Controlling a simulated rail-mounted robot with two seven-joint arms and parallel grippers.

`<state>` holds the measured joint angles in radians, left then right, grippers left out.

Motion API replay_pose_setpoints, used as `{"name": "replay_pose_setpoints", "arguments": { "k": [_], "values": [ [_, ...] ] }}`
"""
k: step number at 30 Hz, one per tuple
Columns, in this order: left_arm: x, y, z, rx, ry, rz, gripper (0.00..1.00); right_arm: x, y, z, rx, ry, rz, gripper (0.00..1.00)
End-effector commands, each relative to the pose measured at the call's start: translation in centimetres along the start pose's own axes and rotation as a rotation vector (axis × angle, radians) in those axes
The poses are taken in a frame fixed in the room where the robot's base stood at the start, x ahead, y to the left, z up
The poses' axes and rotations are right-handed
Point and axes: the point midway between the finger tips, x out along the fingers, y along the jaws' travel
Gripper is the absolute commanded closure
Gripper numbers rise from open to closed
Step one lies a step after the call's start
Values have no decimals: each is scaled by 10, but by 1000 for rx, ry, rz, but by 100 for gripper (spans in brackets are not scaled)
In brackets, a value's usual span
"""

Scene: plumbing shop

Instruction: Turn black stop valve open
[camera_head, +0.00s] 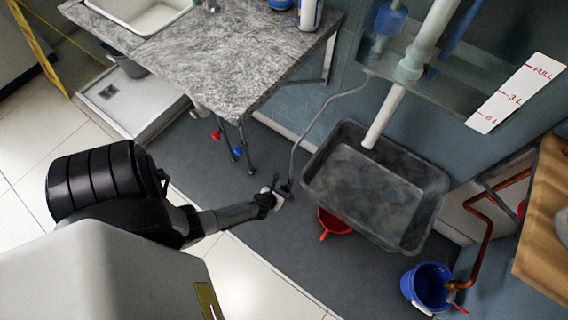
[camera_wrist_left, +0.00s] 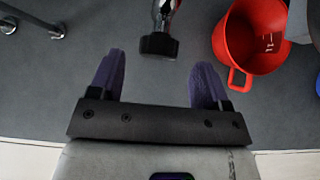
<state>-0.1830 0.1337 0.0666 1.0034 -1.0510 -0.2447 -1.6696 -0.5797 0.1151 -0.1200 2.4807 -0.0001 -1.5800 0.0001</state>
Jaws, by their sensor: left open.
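The black stop valve (camera_wrist_left: 158,44) shows in the left wrist view as a black handle on a chrome body, at top centre. In the head view its dark handle (camera_head: 287,187) is small beside my gripper, at the lower end of a grey hose. My left gripper (camera_wrist_left: 157,76) is open and empty, with its two purple-grey fingers spread on either side below the valve. The handle lies ahead of the gap between them, apparently apart from both fingers. In the head view my left gripper (camera_head: 276,194) reaches in from the left. My right gripper is out of view.
A red jug (camera_wrist_left: 232,45) stands right of the valve; it also shows under the grey tub (camera_head: 330,224). A blue bucket (camera_head: 431,284) stands lower right. Red (camera_head: 215,135) and blue (camera_head: 238,151) valve handles hang under the grey counter (camera_head: 230,60). Dark floor between is clear.

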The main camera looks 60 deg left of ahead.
Motion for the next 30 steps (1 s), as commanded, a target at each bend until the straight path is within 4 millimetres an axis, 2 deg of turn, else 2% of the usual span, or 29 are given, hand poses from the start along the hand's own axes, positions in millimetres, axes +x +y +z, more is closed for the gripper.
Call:
{"name": "replay_pose_setpoints", "arguments": {
  "k": [1,3,9,23,30],
  "values": [
    [12,0,-3,-1,-1,0,29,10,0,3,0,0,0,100],
    [22,-1,-3,-2,-1,-1,29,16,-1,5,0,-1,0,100],
    [39,0,-1,-1,-1,0,29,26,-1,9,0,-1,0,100],
    [46,0,0,-1,0,0,29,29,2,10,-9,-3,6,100],
    [46,0,0,-1,0,0,49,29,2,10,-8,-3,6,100]
  ]
}}
